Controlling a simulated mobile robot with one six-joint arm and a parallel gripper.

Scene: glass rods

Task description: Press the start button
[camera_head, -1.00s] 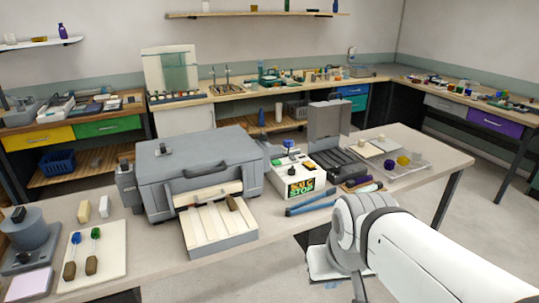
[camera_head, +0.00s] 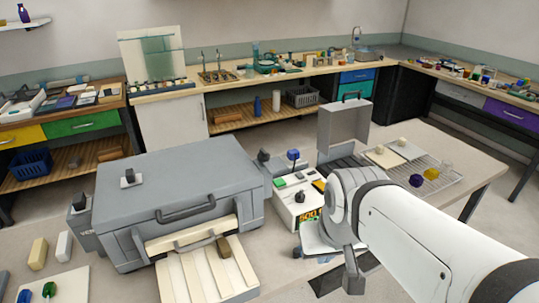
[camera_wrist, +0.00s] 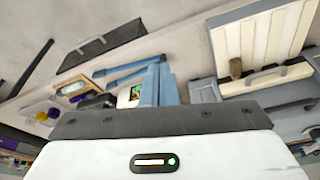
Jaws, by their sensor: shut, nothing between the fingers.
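A white control box (camera_head: 292,212) stands on the bench to the right of a grey furnace. Its sloped top carries a green button (camera_head: 280,183), a black knob (camera_head: 300,197) and a few small coloured parts. Its front has a lit display (camera_head: 310,216), partly hidden by my arm. In the wrist view, my gripper (camera_wrist: 159,84) is shut and empty, its blue-grey fingers side by side. The lit display (camera_wrist: 136,93) shows just left of the fingers; the button cannot be made out there. In the head view, my arm hides the fingertips.
The grey furnace (camera_head: 180,185) has a cream-lined tray (camera_head: 205,275) at its front. Blue tongs (camera_wrist: 125,70) lie near the control box. An open grey case (camera_head: 343,125) stands behind it, and a wire rack (camera_head: 440,178) lies to the right.

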